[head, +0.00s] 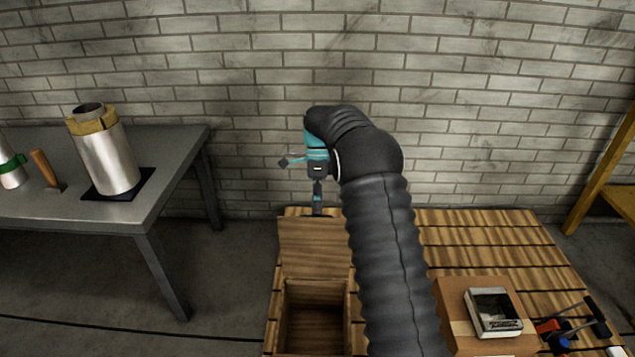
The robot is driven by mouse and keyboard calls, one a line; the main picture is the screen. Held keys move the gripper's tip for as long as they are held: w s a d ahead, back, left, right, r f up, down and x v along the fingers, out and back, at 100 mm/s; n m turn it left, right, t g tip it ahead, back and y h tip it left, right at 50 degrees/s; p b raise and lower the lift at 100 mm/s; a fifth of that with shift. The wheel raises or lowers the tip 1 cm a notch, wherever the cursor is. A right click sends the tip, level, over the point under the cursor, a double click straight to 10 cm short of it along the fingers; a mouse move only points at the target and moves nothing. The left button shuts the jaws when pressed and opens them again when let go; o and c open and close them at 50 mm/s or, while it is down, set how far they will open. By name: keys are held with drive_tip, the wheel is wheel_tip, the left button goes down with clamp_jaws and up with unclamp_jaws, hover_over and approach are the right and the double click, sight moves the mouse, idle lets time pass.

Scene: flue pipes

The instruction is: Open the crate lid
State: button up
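The wooden crate (281,325) stands at the front left of the slatted wooden platform, and its dark inside shows from above. Its lid (312,248) is a plank panel standing up at the back of the opening, raised and tilted back. My gripper (300,187) is above the lid's top edge, with its two fingers spread apart, one to the left and one downward. The lower fingertip is close to the lid's upper edge; I cannot tell whether they touch. Nothing shows between the fingers. My arm hides the area right of the crate.
A cardboard box (468,290) with a small framed box (493,312) on it stands right of my arm, with tools (570,325) beside it. A grey table (160,205) at left holds a metal flue pipe (108,160). A brick wall (480,110) stands behind.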

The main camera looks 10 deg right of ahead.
drive_tip(key=v, duration=0.9)
drive_tip(key=shift+w, duration=0.1)
wheel_tip(320, 180, down, 7)
drive_tip(key=n+t, duration=0.2)
drive_tip(key=n, duration=0.8)
drive_tip(key=s+d+r+n+t, duration=0.1)
drive_tip(key=s+r+n+t, duration=0.2)
drive_tip(key=s, duration=1)
drive_tip(key=s+d+r+n+t, duration=0.1)
drive_tip(key=s+r+n+t, duration=0.2)
drive_tip(key=s+r, duration=0.4)
drive_tip(key=s+d+r+n+t+h, duration=0.1)
drive_tip(key=s+r+n+t, duration=0.2)
drive_tip(key=s, duration=1.8)
drive_tip(key=shift+r+n, duration=0.6)
drive_tip(key=shift+r, duration=0.4)
